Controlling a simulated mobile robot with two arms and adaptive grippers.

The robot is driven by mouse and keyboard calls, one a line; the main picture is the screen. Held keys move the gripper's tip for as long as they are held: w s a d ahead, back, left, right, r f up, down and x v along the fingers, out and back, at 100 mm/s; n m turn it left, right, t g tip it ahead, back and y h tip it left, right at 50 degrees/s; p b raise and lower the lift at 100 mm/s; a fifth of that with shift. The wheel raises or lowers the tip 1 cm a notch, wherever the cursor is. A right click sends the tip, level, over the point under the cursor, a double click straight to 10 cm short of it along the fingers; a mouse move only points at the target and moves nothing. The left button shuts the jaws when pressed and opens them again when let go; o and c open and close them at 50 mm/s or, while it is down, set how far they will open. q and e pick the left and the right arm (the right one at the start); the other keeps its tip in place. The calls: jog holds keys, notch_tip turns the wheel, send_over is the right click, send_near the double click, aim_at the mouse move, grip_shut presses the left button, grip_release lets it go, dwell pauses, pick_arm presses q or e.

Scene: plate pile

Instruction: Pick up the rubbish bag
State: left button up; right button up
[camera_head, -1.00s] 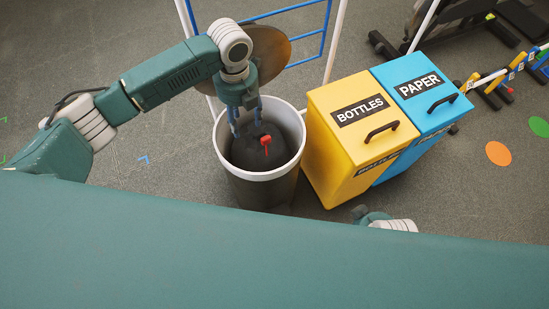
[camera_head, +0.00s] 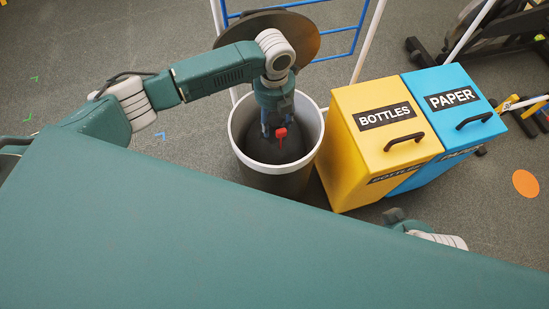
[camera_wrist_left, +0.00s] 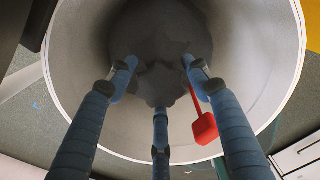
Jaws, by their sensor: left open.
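The rubbish bag (camera_head: 263,150) is a dark grey bag inside a round bin with a white rim (camera_head: 233,135). A red tag (camera_head: 281,132) on a thin red strip hangs at the bag's top. My left gripper (camera_head: 272,130) points down into the bin, beside the tag. In the left wrist view the left gripper (camera_wrist_left: 160,78) has its three blue fingers spread over the bag's gathered top (camera_wrist_left: 160,88). The tag (camera_wrist_left: 205,128) hangs by the right finger; I cannot tell whether they touch. My right gripper is not seen.
A yellow BOTTLES box (camera_head: 385,145) stands close to the right of the bin, with a blue PAPER box (camera_head: 455,110) beside it. A blue-barred white frame (camera_head: 350,42) stands behind. Open grey floor (camera_head: 190,140) lies left of the bin.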

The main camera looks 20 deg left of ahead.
pick_arm(q)
jog(key=shift+f, duration=0.2)
grip_shut()
jog(key=shift+w+r, duration=0.1)
jog(key=shift+r, duration=0.05)
jog(key=shift+r, duration=0.15)
